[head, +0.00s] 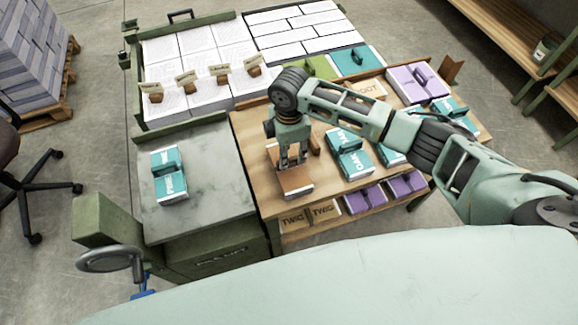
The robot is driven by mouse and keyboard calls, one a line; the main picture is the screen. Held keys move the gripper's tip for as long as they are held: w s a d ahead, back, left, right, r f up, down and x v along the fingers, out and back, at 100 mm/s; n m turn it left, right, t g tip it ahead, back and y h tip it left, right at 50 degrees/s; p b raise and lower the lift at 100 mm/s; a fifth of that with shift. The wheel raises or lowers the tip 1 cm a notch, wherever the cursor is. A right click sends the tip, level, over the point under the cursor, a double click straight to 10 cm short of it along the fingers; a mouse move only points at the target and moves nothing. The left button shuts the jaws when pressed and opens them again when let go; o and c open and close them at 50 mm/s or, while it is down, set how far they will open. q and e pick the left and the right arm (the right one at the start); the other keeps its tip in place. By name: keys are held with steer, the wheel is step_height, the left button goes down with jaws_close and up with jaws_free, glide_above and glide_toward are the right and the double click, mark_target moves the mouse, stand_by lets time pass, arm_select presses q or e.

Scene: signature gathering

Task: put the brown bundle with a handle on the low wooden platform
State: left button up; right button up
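A brown bundle (296,184) with a pale page edge lies at the left front of a low wooden platform (246,130). My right gripper (292,163) points straight down over this bundle, its fingertips at or just above the top. The fingers hide the bundle's handle, so I cannot tell whether they are closed on it. The bundle seems to rest on the wood, but a small gap cannot be ruled out. My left gripper is not in view.
Teal bundles (355,160) and purple bundles (408,84) share the platform, some behind my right arm. Left is a grey metal table (215,165) with one teal bundle (168,177). Behind it, a tray holds white page stacks (200,45).

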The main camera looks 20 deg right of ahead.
mark_target(289, 159)
step_height(289, 159, down, 4)
steer(key=shift+s+f+p, duration=0.1)
steer(key=shift+p, duration=0.25)
steer(key=shift+c, duration=0.4)
jaws_close()
